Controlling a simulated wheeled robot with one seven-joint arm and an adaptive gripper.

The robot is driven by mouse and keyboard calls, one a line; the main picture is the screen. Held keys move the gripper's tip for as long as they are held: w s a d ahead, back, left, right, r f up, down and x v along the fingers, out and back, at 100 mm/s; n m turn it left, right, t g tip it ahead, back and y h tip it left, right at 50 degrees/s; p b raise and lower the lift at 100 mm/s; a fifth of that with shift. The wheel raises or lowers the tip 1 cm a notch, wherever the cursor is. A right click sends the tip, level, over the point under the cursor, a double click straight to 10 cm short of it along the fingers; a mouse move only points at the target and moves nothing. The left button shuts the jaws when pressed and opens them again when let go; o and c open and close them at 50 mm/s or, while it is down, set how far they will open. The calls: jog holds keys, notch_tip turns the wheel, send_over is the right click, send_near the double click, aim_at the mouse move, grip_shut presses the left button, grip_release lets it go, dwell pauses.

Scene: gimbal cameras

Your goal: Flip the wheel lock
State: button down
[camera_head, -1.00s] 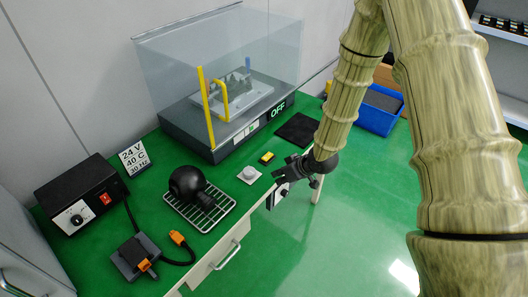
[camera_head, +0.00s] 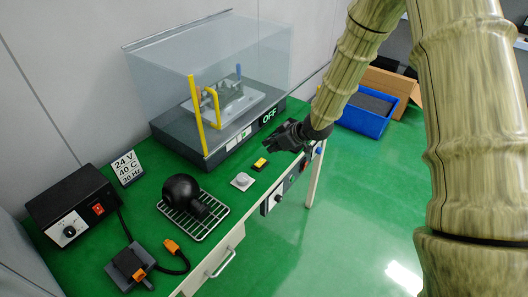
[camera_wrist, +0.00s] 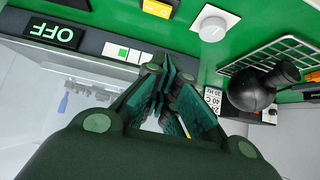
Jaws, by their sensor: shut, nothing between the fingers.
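My gripper (camera_head: 276,146) is shut and empty. In the head view it hovers near the front of the green bench, by the OFF display (camera_head: 272,112) of the clear-covered machine (camera_head: 212,80). In the wrist view the closed fingers (camera_wrist: 170,82) point toward the machine's front panel. No part can be surely told as the wheel lock. A small yellow-and-black block (camera_head: 260,164) and a grey knob on a white plate (camera_head: 242,181) sit on the bench.
A black round device (camera_head: 181,189) rests on a wire rack (camera_head: 205,226). A black supply box (camera_head: 73,204), a sign (camera_head: 127,167) and a cabled device (camera_head: 130,264) stand left. A blue bin (camera_head: 368,112) is at right. Open green floor (camera_head: 370,200) lies in front.

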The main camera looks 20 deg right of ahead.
jog(key=p, duration=0.3)
send_over(258, 164)
jog(key=f, duration=0.6)
jog(key=shift+s+a+f, duration=0.3)
jog(key=shift+s+a, duration=0.05)
jog(key=shift+s, duration=0.05)
jog(key=shift+w+f, duration=0.15)
jog(key=shift+f, duration=0.2)
jog(key=shift+f+p, duration=0.85)
jog(key=shift+f, duration=0.95)
jog(key=shift+f, duration=0.1)
jog(key=shift+a+f+b, duration=0.1)
jog(key=shift+f+b, duration=0.1)
jog(key=shift+b, duration=0.2)
jog(key=shift+r, duration=0.1)
jog(key=shift+w+d+r+p, duration=0.35)
jog(key=shift+d, duration=0.2)
